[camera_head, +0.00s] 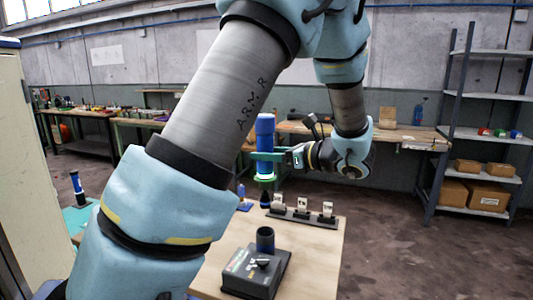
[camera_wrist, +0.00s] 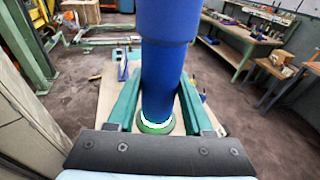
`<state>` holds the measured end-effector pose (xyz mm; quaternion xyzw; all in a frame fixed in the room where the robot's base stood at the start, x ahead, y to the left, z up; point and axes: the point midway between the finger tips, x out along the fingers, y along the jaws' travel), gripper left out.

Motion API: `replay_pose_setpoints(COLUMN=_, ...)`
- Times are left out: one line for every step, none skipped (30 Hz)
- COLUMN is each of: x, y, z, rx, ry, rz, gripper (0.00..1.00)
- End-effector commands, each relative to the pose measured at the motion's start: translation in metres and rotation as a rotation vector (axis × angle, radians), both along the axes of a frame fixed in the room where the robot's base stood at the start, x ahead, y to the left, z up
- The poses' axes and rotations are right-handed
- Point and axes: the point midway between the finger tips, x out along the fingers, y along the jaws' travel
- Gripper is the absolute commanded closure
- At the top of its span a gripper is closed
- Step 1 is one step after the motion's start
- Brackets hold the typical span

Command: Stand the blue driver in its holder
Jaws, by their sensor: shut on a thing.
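The blue driver (camera_head: 265,130) hangs upright in my gripper (camera_head: 266,156), with a green ring below the jaws and a dark tip pointing down. In the wrist view the blue driver (camera_wrist: 165,60) stands between the two green fingers of my gripper (camera_wrist: 158,105), with a green and white ring at its lower end. A dark, open-topped cup (camera_head: 265,239), which looks like the holder, stands at a dark grey box with a knob (camera_head: 255,272) on the wooden table. The driver's tip is above the cup, with a clear gap between them.
A dark rack with several small pale pieces (camera_head: 303,213) stands on the table (camera_head: 325,250) behind the cup. A small blue item (camera_head: 243,200) is left of the rack. Another dark and blue upright tool (camera_head: 77,188) stands at far left. Shelves (camera_head: 485,135) stand at right.

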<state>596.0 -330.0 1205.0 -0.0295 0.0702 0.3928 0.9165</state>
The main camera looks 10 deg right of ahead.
Motion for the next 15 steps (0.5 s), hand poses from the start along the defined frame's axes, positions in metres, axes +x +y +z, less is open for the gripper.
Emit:
replay_pose_setpoints(x=0.000, y=-0.001, z=0.005, rx=0.002, ry=-0.003, rz=0.001, gripper=1.00)
replay_pose_setpoints(x=0.000, y=-0.001, z=0.002, rx=0.002, ry=-0.003, rz=0.002, gripper=1.00)
replay_pose_setpoints(x=0.000, y=-0.001, z=-0.004, rx=0.002, ry=-0.003, rz=0.002, gripper=1.00)
replay_pose_setpoints(x=0.000, y=-0.001, z=-0.007, rx=0.002, ry=-0.003, rz=0.002, gripper=1.00)
replay_pose_setpoints(x=0.000, y=0.000, z=-0.010, rx=0.002, ry=-0.003, rz=0.002, gripper=1.00)
replay_pose_setpoints(x=0.000, y=0.000, z=-0.014, rx=0.003, ry=-0.003, rz=0.002, gripper=1.00)
replay_pose_setpoints(x=0.000, y=0.000, z=-0.017, rx=0.004, ry=-0.002, rz=0.002, gripper=1.00)
replay_pose_setpoints(x=0.000, y=0.000, z=-0.020, rx=0.004, ry=-0.002, rz=0.002, gripper=1.00)
replay_pose_setpoints(x=0.000, y=0.000, z=-0.025, rx=0.004, ry=-0.002, rz=0.002, gripper=1.00)
replay_pose_setpoints(x=0.000, y=0.000, z=-0.028, rx=0.005, ry=-0.003, rz=0.002, gripper=1.00)
replay_pose_setpoints(x=0.000, y=0.000, z=-0.031, rx=0.005, ry=-0.003, rz=0.002, gripper=1.00)
replay_pose_setpoints(x=0.000, y=0.000, z=-0.035, rx=0.003, ry=-0.003, rz=0.002, gripper=1.00)
replay_pose_setpoints(x=0.000, y=0.000, z=-0.038, rx=0.003, ry=-0.003, rz=0.002, gripper=1.00)
replay_pose_setpoints(x=0.000, y=0.000, z=-0.041, rx=0.003, ry=-0.003, rz=0.002, gripper=1.00)
replay_pose_setpoints(x=0.000, y=0.000, z=-0.045, rx=0.003, ry=-0.003, rz=0.002, gripper=1.00)
